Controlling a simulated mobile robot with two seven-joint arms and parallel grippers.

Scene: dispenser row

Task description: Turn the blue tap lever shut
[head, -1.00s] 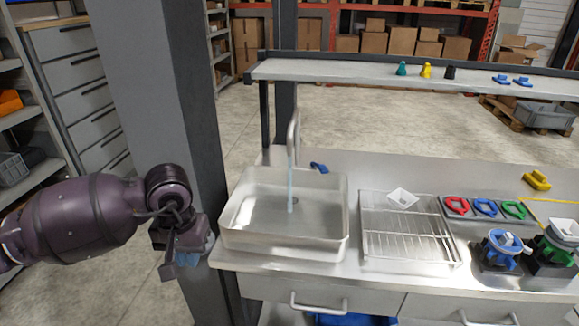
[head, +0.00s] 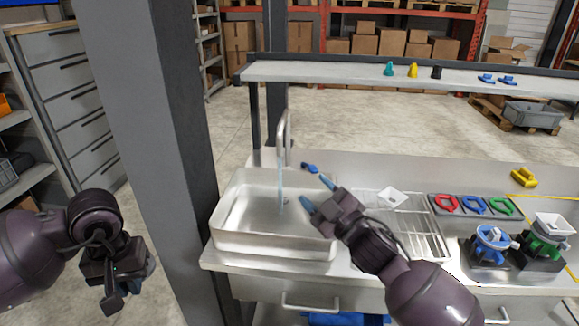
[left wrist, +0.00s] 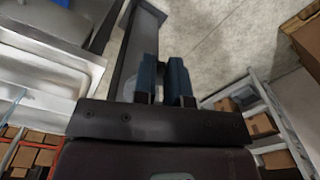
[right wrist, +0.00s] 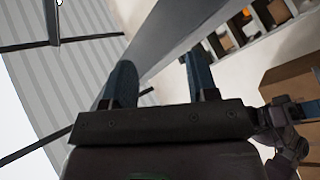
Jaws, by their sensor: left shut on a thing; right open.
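The blue tap lever (head: 309,168) sits on the counter behind the sink, to the right of the tap (head: 283,125). A pale blue stream of water (head: 281,190) runs from the tap into the steel sink (head: 232,243). My right gripper (head: 316,193) reaches over the sink's right side with its blue fingers spread and empty, just in front of the lever and apart from it. It is open in the right wrist view (right wrist: 160,82) too. My left gripper (head: 138,285) hangs low left of the pillar, its fingers close together (left wrist: 164,75); what they hold I cannot make out.
A drying rack (head: 415,245) with a white funnel (head: 392,197) is right of the sink. Coloured rings and two dispensers, blue (head: 490,248) and green (head: 543,245), stand further right. A grey pillar (head: 150,130) and an overhead shelf (head: 330,73) limit the space.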

